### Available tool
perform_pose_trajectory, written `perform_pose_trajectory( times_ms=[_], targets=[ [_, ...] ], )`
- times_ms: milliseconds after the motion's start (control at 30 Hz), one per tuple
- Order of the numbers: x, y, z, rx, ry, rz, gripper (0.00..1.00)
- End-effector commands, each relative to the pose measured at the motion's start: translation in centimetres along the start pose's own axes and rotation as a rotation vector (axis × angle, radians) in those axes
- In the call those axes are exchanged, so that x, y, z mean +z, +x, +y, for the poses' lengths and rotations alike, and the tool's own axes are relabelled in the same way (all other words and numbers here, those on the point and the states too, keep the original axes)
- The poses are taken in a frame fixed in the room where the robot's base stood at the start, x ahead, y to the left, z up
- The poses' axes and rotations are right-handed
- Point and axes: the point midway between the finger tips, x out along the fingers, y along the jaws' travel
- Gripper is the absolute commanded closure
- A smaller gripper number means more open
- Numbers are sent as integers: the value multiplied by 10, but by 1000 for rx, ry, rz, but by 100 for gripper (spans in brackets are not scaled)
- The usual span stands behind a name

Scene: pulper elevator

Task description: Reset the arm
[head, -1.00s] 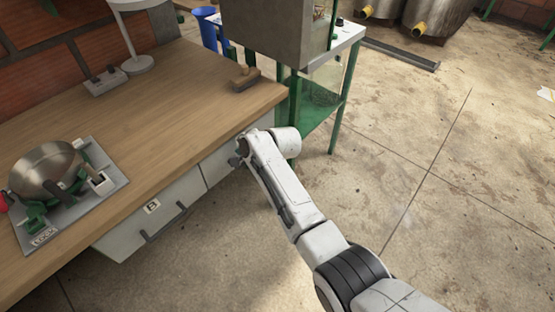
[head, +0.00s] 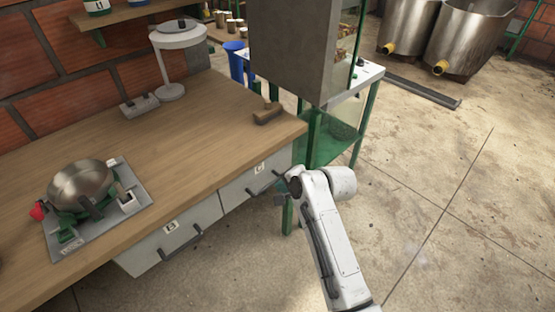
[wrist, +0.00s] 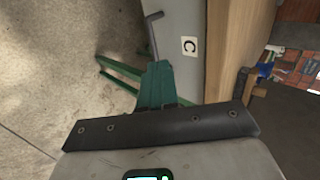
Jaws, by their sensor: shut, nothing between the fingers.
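My gripper (wrist: 158,75) shows in the wrist view as green fingers closed together, with nothing between them. It points toward the front of the workbench. The drawer marked C (wrist: 190,75) and its dark handle (wrist: 152,36) are just beyond the fingertips; I cannot tell whether they touch. In the head view my white arm (head: 333,245) reaches up from the bottom, bent at its far end beside the bench corner. The fingers are mostly hidden there. Drawer C (head: 240,190) and drawer B (head: 150,250) look shut.
A grey machine on a green stand (head: 335,135) stands right of the bench. The floor (head: 450,210) at right is clear.

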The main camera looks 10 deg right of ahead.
Motion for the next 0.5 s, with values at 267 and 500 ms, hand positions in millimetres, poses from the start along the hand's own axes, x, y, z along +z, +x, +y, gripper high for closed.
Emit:
perform_pose_trajectory(
  times_ms=[267,500],
  targets=[
    [0,-5,13,20,-24,3,100],
    [9,-59,122,207,-276,11,100]
  ],
)
